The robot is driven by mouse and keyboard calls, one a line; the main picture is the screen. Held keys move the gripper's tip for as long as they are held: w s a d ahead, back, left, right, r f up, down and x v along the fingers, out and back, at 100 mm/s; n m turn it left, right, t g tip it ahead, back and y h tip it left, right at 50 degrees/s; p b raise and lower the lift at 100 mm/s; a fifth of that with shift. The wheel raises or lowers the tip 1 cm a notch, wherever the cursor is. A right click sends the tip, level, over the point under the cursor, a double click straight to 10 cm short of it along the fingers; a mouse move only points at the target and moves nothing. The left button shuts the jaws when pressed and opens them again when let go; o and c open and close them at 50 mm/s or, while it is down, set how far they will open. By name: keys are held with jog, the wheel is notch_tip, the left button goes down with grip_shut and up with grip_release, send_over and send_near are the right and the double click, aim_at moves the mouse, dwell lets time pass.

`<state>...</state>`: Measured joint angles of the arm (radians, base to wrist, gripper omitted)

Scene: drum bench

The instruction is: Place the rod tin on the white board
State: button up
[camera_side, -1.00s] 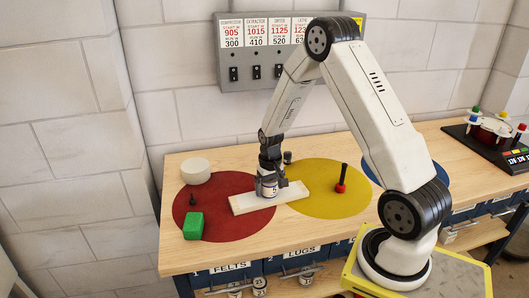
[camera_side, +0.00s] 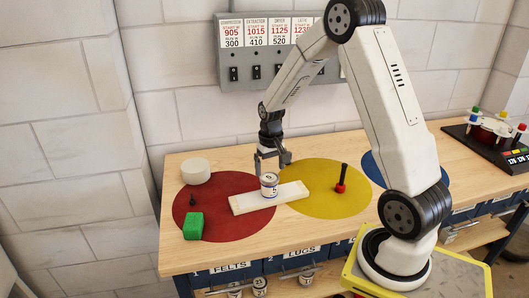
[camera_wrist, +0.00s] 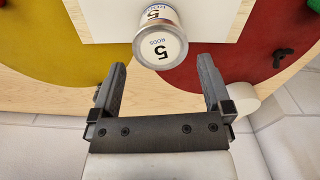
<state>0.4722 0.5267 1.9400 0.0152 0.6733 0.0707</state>
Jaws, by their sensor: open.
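The rod tin (camera_side: 269,185), a small white can with a "5" and "RODS" on its lid, stands upright on the white board (camera_side: 292,193). The board lies across the red and yellow discs. In the wrist view the tin (camera_wrist: 160,45) is just beyond the fingertips, with the board (camera_wrist: 215,20) under it. My gripper (camera_side: 272,161) is open and empty, above the tin and apart from it. In the wrist view both fingers (camera_wrist: 163,78) are spread wide with nothing between them.
On or by the red disc (camera_side: 225,224) are a green block (camera_side: 193,226), a white round puck (camera_side: 196,171) and a small dark piece (camera_side: 192,200). A red-based black peg (camera_side: 341,180) stands on the yellow disc (camera_side: 318,207). A switch panel (camera_side: 248,65) is on the wall behind.

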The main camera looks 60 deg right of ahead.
aim_at(270, 178)
jog(key=shift+r, duration=2.45)
jog(key=s+a+n+t, duration=0.1)
jog(key=s+a+n, duration=0.2)
jog(key=a, duration=0.6)
jog(key=s+a+n+t, duration=0.1)
jog(key=s+a+n, duration=0.2)
jog(key=s+a, duration=0.3)
jog(key=a, duration=0.4)
jog(key=shift+s+f, duration=0.25)
jog(key=shift+f, duration=0.15)
